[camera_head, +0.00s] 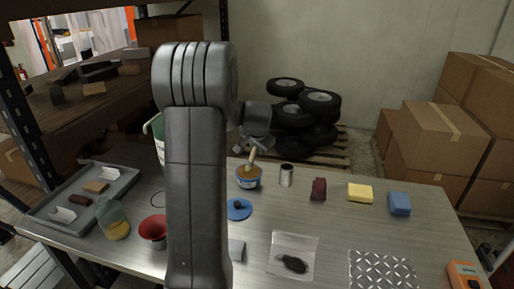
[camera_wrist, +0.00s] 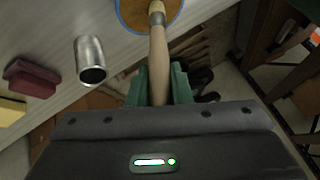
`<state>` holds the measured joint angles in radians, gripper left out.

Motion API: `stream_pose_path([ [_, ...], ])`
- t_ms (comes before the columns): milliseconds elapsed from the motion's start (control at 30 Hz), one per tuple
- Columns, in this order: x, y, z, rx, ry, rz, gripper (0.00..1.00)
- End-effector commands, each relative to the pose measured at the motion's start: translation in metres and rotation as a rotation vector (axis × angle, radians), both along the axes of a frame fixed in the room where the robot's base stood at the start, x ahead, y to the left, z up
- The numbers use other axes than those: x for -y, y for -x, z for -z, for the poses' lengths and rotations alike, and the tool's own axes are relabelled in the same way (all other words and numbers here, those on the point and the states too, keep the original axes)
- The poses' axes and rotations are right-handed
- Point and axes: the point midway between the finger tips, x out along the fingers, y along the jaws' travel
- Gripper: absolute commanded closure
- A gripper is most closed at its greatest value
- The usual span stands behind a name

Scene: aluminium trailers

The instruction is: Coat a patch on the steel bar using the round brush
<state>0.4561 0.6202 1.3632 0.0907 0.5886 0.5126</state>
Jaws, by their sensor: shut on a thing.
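The round brush has a pale wooden handle (camera_wrist: 159,65) and a metal ferrule. It also shows in the head view (camera_head: 252,156), standing in a blue tin (camera_head: 248,184) of brown-orange coating. In the wrist view the tin (camera_wrist: 122,18) is cut off by the top edge, and the bristles are down in the coating. My gripper (camera_wrist: 160,82) has green fingers shut on the brush handle; in the head view it is above the tin and largely hard to make out. A flat grey metal piece (camera_head: 236,249) lies beside my arm, partly hidden; I cannot tell if it is the steel bar.
A metal cup (camera_head: 286,175) stands right of the tin, and a blue lid (camera_head: 239,210) lies in front. A red block (camera_head: 318,189), yellow sponge (camera_head: 360,193), bagged black item (camera_head: 292,262) and tread plate (camera_head: 382,270) lie rightward.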

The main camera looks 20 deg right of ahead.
Motion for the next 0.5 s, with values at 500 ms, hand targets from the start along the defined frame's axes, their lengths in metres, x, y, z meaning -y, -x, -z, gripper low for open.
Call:
stream_pose_path([
  [500,0.000,0.000,-0.037,-0.001,-0.001,0.000,1.00],
])
